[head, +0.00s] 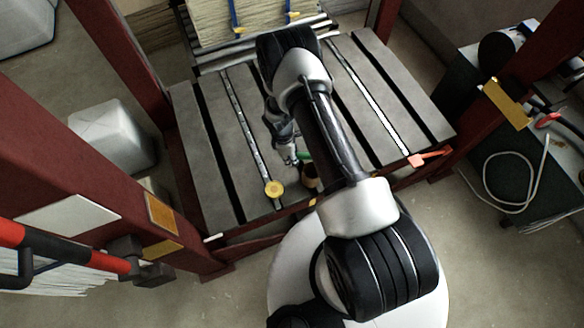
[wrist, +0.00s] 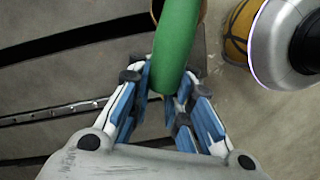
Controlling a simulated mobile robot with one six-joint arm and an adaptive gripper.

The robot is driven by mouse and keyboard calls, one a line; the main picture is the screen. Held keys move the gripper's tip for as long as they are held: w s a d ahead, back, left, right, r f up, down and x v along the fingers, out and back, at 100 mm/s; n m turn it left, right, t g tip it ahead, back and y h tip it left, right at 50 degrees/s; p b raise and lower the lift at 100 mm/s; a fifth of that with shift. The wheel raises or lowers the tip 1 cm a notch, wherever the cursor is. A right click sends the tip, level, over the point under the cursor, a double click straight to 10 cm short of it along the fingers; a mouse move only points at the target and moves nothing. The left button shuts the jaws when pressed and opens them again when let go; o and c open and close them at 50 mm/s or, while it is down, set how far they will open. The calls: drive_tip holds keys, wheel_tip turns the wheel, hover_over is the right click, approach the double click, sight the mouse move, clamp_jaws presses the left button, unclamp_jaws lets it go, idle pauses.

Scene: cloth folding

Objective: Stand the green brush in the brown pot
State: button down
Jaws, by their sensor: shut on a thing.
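The green brush (head: 304,156) is in my gripper (head: 293,158), near the front edge of the slotted grey table in the head view. In the wrist view the thick green brush (wrist: 177,45) runs up from between the blue-and-white fingers of my gripper (wrist: 168,92), which are shut on it. The brown pot (head: 311,182) is at the table's front edge, just below the brush and partly hidden by my arm. In the wrist view, a brown rim shows behind the brush's far end at the top edge. I cannot tell whether the brush is inside the pot.
The grey slotted table (head: 209,150) is mostly clear. A yellow round object (head: 274,188) lies left of the pot, and an orange-red object (head: 428,158) is at the right front edge. Dark red posts (head: 117,50) flank the table.

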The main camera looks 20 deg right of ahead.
wheel_tip(320, 180, down, 6)
drive_tip(key=b, duration=0.1)
drive_tip(key=shift+f+b, duration=0.15)
drive_tip(key=shift+b, duration=0.2)
drive_tip(key=shift+f+b, duration=0.55)
drive_tip(key=shift+b, duration=0.05)
drive_tip(key=shift+f, duration=0.1)
drive_tip(key=c, duration=1.4)
unclamp_jaws()
drive_tip(key=shift+c, duration=0.2)
